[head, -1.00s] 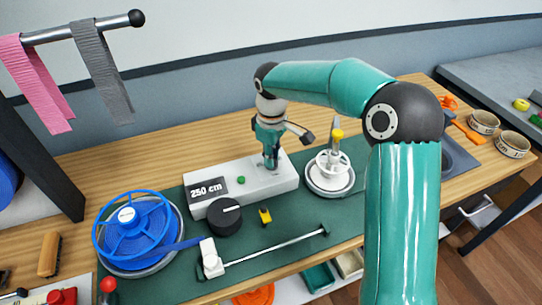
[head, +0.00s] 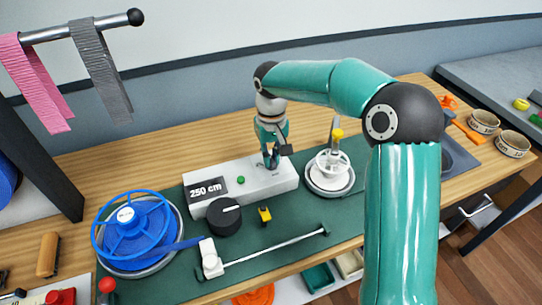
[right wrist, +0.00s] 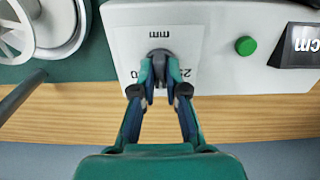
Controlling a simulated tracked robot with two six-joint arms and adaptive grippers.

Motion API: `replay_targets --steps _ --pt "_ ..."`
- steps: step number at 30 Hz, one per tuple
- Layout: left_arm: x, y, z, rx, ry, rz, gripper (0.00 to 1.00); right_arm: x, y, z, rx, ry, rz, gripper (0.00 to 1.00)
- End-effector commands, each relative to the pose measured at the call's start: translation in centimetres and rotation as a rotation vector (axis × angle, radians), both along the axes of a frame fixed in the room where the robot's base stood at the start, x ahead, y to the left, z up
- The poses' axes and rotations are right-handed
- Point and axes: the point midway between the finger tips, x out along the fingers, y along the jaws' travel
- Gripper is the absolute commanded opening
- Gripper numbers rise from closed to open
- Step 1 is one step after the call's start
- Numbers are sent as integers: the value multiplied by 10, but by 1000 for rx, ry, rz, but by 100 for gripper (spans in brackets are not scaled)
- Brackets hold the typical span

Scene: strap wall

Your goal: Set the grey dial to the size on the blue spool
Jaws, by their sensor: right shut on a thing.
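The blue spool (head: 128,232) lies on a round base at the left of the green mat in the head view; the print on its white hub label is too small to read. The pale box (head: 275,183) carries a display reading "250 cm" (head: 206,190). My right gripper (head: 271,163) points down onto the box's right part. In the right wrist view, its fingers (right wrist: 160,70) are shut on the grey dial (right wrist: 159,53), a small dark knob. The fingers partly cover the printed marks around it; "mm" and part of a number show.
A white reel (head: 330,178) stands right of the box. A thin rod (head: 275,249) and a yellow-black piece (head: 265,215) lie in front.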

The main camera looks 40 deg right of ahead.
Motion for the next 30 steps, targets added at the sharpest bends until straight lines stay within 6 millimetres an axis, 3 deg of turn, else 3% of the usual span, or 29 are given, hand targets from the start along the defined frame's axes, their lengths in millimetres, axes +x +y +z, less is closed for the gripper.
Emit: replay_targets --steps 13,14,18,30 --pt "0 0 0 0 0 0 40 1 0 2 -1 -7 -11 0" --pt "0 0 0 0 0 0 40 1 0 2 -1 -7 -11 16" --pt "0 0 0 0 0 0 40 1 0 1 0 -5 -11 38" --pt "0 0 1 0 0 0 40 1 0 6 0 -4 -10 38"
